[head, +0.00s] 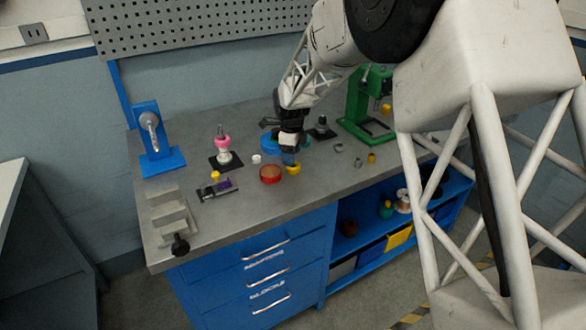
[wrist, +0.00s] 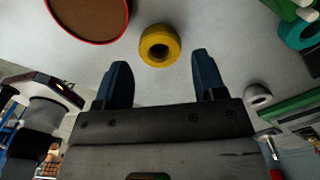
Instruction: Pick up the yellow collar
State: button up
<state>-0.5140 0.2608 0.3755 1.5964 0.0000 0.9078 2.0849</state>
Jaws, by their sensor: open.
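The yellow collar (wrist: 159,45) is a short thick ring with a hole in its middle. In the wrist view it lies on the grey bench top, just beyond my fingertips and roughly centred between them. In the head view the collar (head: 293,169) shows below my gripper (head: 289,158), partly covered by it. My gripper (wrist: 162,80) points down close to the bench. Its two dark blue fingers are apart, with nothing between them. The collar is not gripped. The exact height of the fingers above the bench is hard to tell.
A red-rimmed round dish (head: 270,174) stands just left of the collar; it also shows in the wrist view (wrist: 90,38). A white ring (head: 257,159), a pink-and-white post (head: 223,150) and a green press (head: 366,115) stand around.

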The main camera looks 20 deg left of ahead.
jog(key=shift+f, duration=2.2)
jog(key=c, duration=0.7)
